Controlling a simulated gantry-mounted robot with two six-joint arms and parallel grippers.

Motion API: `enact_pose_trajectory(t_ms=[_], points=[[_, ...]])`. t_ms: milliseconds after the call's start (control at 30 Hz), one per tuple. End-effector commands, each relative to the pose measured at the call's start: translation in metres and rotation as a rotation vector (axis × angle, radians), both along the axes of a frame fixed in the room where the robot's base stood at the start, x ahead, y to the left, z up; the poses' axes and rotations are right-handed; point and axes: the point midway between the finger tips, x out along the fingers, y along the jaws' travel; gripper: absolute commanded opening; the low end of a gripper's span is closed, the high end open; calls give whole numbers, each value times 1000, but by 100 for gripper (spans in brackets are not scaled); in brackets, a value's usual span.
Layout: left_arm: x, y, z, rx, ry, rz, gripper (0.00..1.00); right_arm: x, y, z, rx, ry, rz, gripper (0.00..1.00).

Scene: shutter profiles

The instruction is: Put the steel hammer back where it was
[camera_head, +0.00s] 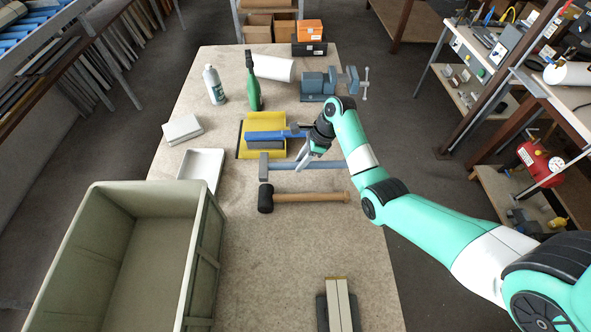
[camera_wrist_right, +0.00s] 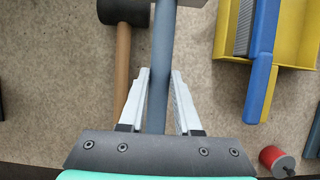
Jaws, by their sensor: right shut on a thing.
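The steel hammer (camera_head: 320,165) has a grey block head at its left end and a long blue-grey handle. It lies crosswise between the yellow dustpan and the black mallet; whether it touches the table is unclear. My right gripper (camera_head: 302,162) is shut on the hammer's handle. In the right wrist view the handle (camera_wrist_right: 162,55) runs between the two pale fingers of this gripper (camera_wrist_right: 158,75), and the head is mostly cut off at the top edge. My left gripper is not in view.
A black mallet (camera_head: 310,197) with a wooden handle lies just in front of the hammer. A yellow dustpan (camera_head: 247,128) with a blue brush (camera_head: 266,135) lies behind it. A white tray (camera_head: 219,163) and large green crate (camera_head: 190,278) are left. Bare table lies front centre.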

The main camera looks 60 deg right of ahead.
Motion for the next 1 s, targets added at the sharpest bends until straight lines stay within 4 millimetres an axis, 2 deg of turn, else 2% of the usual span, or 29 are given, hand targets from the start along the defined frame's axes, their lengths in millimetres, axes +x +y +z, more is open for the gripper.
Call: enact_pose_trajectory(t_ms=[33, 100, 300, 400, 633, 733, 867, 1000], points=[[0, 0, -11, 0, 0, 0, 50, 7, -6, -10, 1, -1, -1, 0], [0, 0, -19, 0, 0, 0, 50, 14, -12, -24, 1, 1, -1, 0], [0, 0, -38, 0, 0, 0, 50, 29, -26, -47, 0, 0, -1, 0], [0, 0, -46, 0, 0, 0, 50, 34, -30, -53, -1, -2, -1, 0], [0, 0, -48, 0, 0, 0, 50, 37, -32, -55, -1, -2, -1, 0], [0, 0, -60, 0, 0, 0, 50, 40, -36, -65, 0, -1, -1, 0], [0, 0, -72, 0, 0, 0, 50, 40, -35, -88, 0, 0, -1, 0], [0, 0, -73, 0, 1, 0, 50, 40, -36, -92, -1, -2, -1, 0]])
